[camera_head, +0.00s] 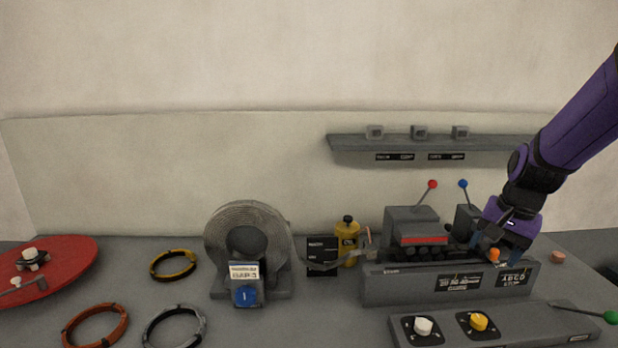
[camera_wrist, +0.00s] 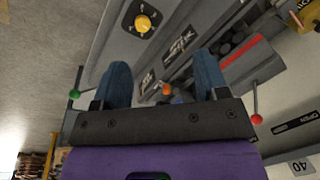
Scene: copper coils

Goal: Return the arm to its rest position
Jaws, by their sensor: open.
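My purple arm reaches in from the right in the head view. My gripper (camera_head: 512,243) is low over the right part of the grey machine (camera_head: 400,290), close to an orange knob (camera_head: 493,255). In the wrist view my gripper (camera_wrist: 164,85) shows two blue fingers spread apart with no object held between them. The orange knob (camera_wrist: 166,89) shows in the gap between the fingers, beyond them. Whether a finger touches the machine cannot be told.
A control panel (camera_head: 545,318) with white and yellow knobs and a green-ended lever stands in front. Red (camera_head: 432,184) and blue (camera_head: 463,183) ball levers rise near my gripper. A wall shelf (camera_head: 490,146) is behind. A wire coil (camera_head: 215,235) and loose rings lie left.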

